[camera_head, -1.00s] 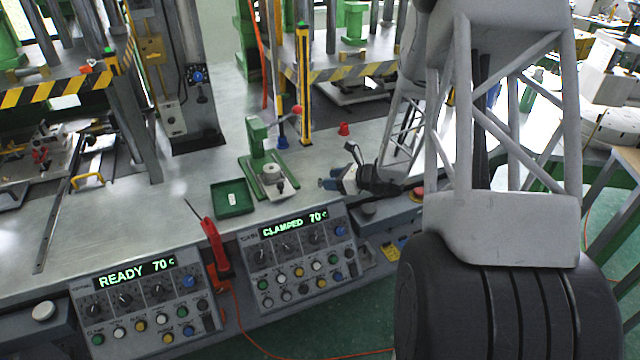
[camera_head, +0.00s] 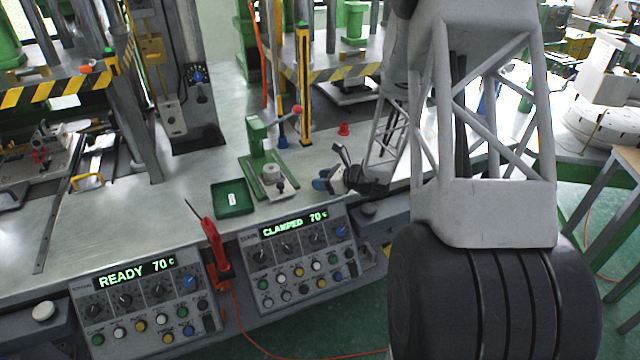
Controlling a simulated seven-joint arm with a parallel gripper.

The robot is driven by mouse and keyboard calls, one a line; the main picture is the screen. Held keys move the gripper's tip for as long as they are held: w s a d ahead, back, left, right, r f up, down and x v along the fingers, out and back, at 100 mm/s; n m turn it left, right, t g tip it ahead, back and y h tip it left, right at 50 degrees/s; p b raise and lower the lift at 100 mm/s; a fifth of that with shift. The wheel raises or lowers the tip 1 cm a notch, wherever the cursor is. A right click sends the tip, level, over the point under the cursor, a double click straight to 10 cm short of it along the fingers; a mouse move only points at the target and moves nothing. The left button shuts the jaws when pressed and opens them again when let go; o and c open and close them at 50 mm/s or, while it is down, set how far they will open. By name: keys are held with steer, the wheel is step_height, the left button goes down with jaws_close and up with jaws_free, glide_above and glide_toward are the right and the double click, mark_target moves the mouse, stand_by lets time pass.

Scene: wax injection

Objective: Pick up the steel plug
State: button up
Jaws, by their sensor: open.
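A small green press (camera_head: 258,140) stands on the steel bench, with a round grey metal piece (camera_head: 270,180) on its base and a small dark-topped part at its front. I cannot tell for sure which piece is the steel plug. A green tray (camera_head: 243,209) left of the press holds a small pale piece (camera_head: 232,199), too small to make out. My gripper (camera_head: 322,181) is just right of the press, low over the front of the bench, pointing left with blue tips. It is open, and nothing shows between its fingers.
A red piece (camera_head: 344,129) stands on the bench behind my gripper. Two control panels (camera_head: 298,258) line the front edge, with a red-handled tool (camera_head: 213,240) between them. My arm covers the right side.

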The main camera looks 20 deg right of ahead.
jaws_close()
steer(key=shift+r, duration=0.15)
steer(key=shift+r, duration=0.7)
steer(key=shift+s+a+r, duration=0.1)
steer(key=shift+s+r, duration=0.15)
steer(key=shift+r, duration=0.25)
steer(key=shift+s+r, duration=0.25)
steer(key=shift+r, duration=0.25)
steer(key=s+a+r, duration=0.1)
steer(key=s+a, duration=0.2)
steer(key=s, duration=1.1)
steer(key=shift+s+a+r, duration=0.15)
steer(key=shift+s+a, duration=0.1)
steer(key=shift+a, duration=0.05)
